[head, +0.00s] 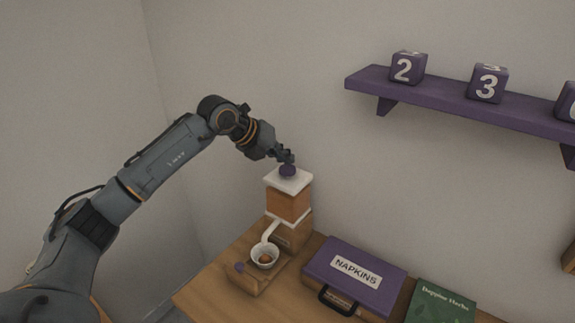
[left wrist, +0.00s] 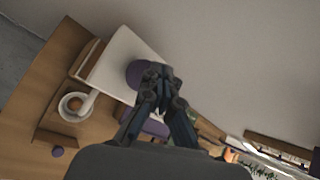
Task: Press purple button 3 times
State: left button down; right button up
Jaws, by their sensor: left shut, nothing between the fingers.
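A wooden machine (head: 288,200) with a white top plate stands on the wooden counter. A round purple button (head: 287,171) is on its top plate; it also shows in the left wrist view (left wrist: 134,74), partly hidden by the fingers. My left gripper (head: 287,161) is shut and empty, its tips right at the top of this button. I cannot tell whether they touch it. A smaller purple knob (head: 239,267) is on the machine's low front base, apart from the gripper; it also shows in the left wrist view (left wrist: 57,152). My right gripper is not in view.
A white cup (head: 264,256) with something brown inside sits under the machine's white spout. A purple wall shelf (head: 450,97) holds numbered cubes (head: 407,68).

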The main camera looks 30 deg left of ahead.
aim_at(285, 169)
pick_arm(q)
jog(key=shift+r, duration=0.15)
jog(key=shift+r+p, duration=1.75)
jog(key=shift+r, duration=0.8)
jog(key=shift+f, duration=0.1)
